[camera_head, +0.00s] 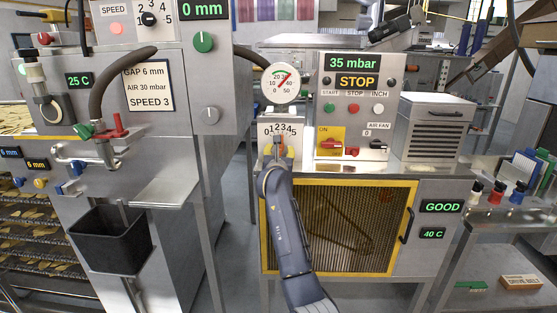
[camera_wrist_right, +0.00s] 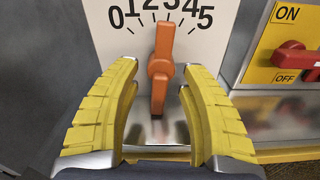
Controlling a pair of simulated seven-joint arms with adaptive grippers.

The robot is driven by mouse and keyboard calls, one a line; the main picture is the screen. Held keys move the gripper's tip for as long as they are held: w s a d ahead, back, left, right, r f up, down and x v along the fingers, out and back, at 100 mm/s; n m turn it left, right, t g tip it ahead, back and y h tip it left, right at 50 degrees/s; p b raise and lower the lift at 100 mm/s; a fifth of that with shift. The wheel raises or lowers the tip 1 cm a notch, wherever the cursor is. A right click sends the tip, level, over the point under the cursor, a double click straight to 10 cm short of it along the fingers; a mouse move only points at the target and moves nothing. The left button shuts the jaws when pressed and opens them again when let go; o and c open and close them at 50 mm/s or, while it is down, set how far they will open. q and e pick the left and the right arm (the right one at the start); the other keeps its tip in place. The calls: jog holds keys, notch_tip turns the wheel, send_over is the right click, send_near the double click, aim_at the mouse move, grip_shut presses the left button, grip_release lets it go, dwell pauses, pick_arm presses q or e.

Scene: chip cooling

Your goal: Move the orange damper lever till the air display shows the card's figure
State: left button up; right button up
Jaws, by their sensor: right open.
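The orange damper lever (camera_wrist_right: 160,72) stands nearly upright on its plate in the right wrist view, its tip pointing close to the 3 on the 0 to 5 scale (camera_wrist_right: 160,12). In the head view the lever (camera_head: 281,148) is small and partly hidden by my right gripper (camera_head: 276,160). In the wrist view that gripper (camera_wrist_right: 160,78) is open, its yellow fingers on either side of the lever with gaps. The air display (camera_head: 352,62) reads 35 mbar. The card (camera_head: 148,86) reads gap 6 mm, air 30 mbar, speed 3. My left gripper is not in view.
A round dial gauge (camera_head: 280,83) sits above the scale. Below is a yellow-framed mesh door (camera_head: 340,225). A black bin (camera_head: 110,240) hangs at left.

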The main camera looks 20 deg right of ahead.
jog(key=v, duration=1.1)
jog(key=shift+s+a, duration=0.1)
jog(key=shift+s, duration=0.05)
dwell(0.3)
